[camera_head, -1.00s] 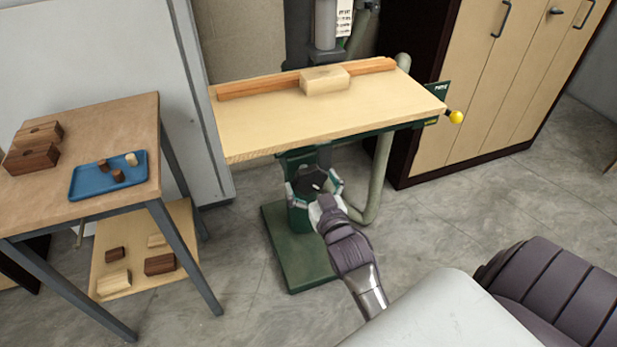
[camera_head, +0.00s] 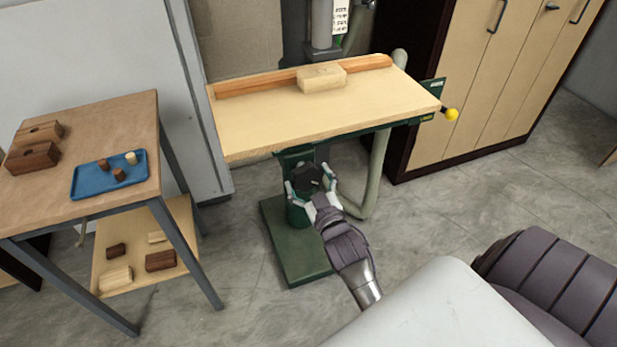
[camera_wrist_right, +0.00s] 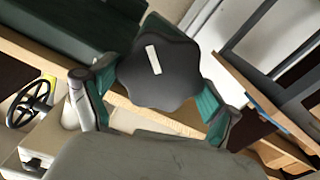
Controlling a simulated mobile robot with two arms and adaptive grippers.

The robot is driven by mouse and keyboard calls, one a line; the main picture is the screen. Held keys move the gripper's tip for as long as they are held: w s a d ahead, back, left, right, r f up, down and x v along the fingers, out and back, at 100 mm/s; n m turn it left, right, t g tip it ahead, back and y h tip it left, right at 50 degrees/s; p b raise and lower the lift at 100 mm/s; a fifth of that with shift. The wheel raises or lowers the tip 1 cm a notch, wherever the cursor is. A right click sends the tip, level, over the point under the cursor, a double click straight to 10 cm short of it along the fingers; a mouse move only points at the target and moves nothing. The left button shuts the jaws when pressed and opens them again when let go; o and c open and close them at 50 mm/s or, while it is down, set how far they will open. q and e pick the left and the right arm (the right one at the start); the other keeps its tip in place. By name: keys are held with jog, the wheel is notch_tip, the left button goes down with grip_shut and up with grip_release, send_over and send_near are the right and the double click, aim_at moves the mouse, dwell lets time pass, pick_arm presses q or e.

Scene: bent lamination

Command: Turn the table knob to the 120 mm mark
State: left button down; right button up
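The black lobed knob (camera_head: 307,178) sits below the table top, on the green machine stand. In the right wrist view the knob (camera_wrist_right: 158,78) shows a short white bar on its face. My right gripper (camera_head: 313,187) is at the knob, one finger on each side. In the right wrist view its teal-padded fingers (camera_wrist_right: 157,98) are spread apart close to the knob's edges; firm contact is not clear. The machine table (camera_head: 300,115) is above the knob. No scale or 120 mm mark is readable. My left gripper is not in view.
A wooden block (camera_head: 322,79) and an orange fence (camera_head: 260,82) are on the machine table. A yellow ball handle (camera_head: 451,114) sticks out at its right. A side table (camera_head: 100,125) with a blue tray (camera_head: 90,187) stands left. A grey hose (camera_head: 379,170) runs right of the knob.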

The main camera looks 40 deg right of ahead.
jog(key=shift+o, duration=0.9)
jog(key=shift+f, duration=0.1)
jog(key=v, duration=0.7)
jog(key=shift+s, duration=0.2)
jog(key=shift+a, duration=0.1)
